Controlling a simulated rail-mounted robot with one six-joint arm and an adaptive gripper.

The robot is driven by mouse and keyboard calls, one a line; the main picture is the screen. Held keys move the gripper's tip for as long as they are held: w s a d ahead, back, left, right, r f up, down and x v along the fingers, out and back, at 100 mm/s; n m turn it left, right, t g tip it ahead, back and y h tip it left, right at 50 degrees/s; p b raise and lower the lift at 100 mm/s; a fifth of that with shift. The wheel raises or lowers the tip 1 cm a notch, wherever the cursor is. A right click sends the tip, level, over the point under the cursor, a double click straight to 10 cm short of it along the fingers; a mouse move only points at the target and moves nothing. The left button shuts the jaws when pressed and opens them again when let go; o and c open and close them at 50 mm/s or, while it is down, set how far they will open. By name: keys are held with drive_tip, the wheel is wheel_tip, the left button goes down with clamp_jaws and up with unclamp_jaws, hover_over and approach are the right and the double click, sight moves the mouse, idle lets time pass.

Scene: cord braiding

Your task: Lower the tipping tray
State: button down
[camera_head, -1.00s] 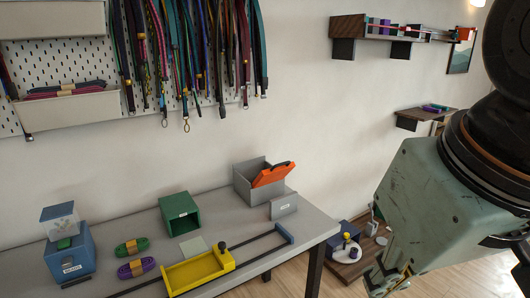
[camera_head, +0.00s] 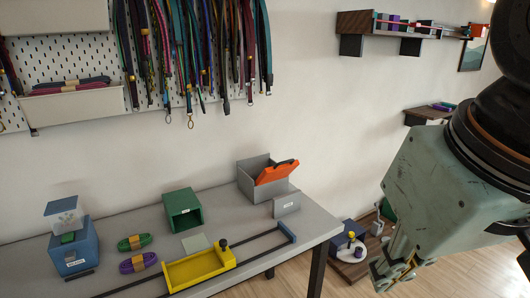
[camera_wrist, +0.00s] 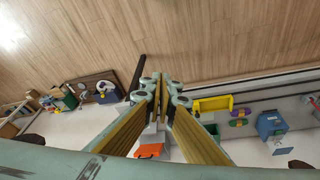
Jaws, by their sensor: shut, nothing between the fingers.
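An orange tray-like piece (camera_head: 277,172) sits tilted in the open top of a grey box (camera_head: 250,187) on the workbench; I take it for the tipping tray. Its right side is raised, with a dark part at its upper edge. It also shows in the wrist view (camera_wrist: 150,151), below the fingertips. A yellow tray (camera_head: 198,268) with a black knob lies flat on dark rails at the bench front. My gripper (camera_head: 400,280) hangs right of the bench, clear of both trays. In the wrist view its fingers (camera_wrist: 161,88) are shut and empty.
A green open box (camera_head: 183,209), green and purple cord bundles (camera_head: 139,263) and a blue box (camera_head: 72,250) stand on the bench (camera_head: 328,229). Cords hang on the pegboard above. A low stand (camera_head: 352,250) is right of the bench.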

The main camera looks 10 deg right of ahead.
drive_tip(key=w+r+n+g+p, duration=0.1)
drive_tip(key=w+r+p, duration=0.35)
drive_tip(key=w, duration=0.75)
drive_tip(key=w+r+p, duration=0.3)
drive_tip(key=w+r, duration=0.2)
drive_tip(key=w, duration=0.7)
drive_tip(key=w+r+n+g+p, duration=0.1)
drive_tip(key=w+r+p, duration=0.35)
drive_tip(key=w, duration=0.75)
drive_tip(key=w+f+n+p, duration=0.15)
drive_tip(key=w+p, duration=0.35)
drive_tip(key=w, duration=1.4)
drive_tip(key=w+f+n+g+p, duration=0.1)
drive_tip(key=w+f+p, duration=0.4)
drive_tip(key=w+f, duration=0.6)
drive_tip(key=shift+w+f+p, duration=0.3)
drive_tip(key=shift+w+f, duration=0.05)
drive_tip(key=shift+w, duration=1.95)
drive_tip(key=shift+f, duration=0.1)
